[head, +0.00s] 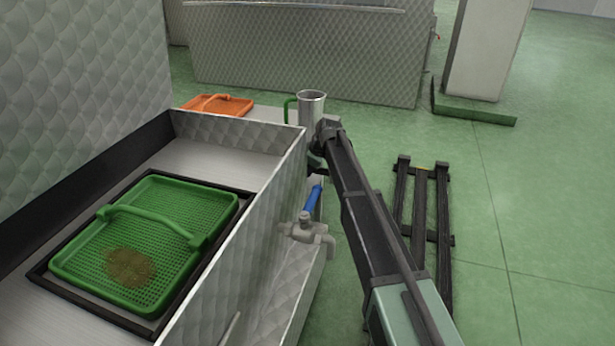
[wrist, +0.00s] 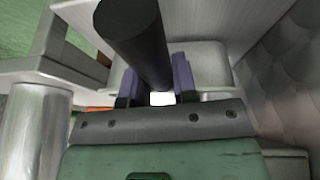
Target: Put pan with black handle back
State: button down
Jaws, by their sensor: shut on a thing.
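A black handle (wrist: 132,42), round and thick, stands between the two purple-grey fingers of my gripper (wrist: 155,82) in the wrist view. My gripper is shut on it. I take it for the handle of the pan; I cannot make out the pan's body for certain. In the head view my arm reaches past the outer side of the quilted metal wall (head: 262,215), and its end is mostly hidden near the wall's far corner.
A metal jug (head: 312,108) with a green handle stands close beside my wrist. An orange basket (head: 232,107) lies behind. A green basket (head: 165,222) sits inside the metal trough. A blue-handled valve (head: 311,200) juts from the wall. A dark pallet (head: 424,215) lies on the floor.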

jog(key=shift+p, duration=0.3)
jog(key=c, duration=1.4)
grip_release()
jog(key=shift+f, duration=0.2)
jog(key=o, duration=0.5)
jog(key=shift+r, duration=0.1)
jog(key=p+v, duration=1.1)
jog(key=v, duration=0.1)
jog(key=shift+s+r, duration=0.1)
jog(key=shift+s, duration=0.05)
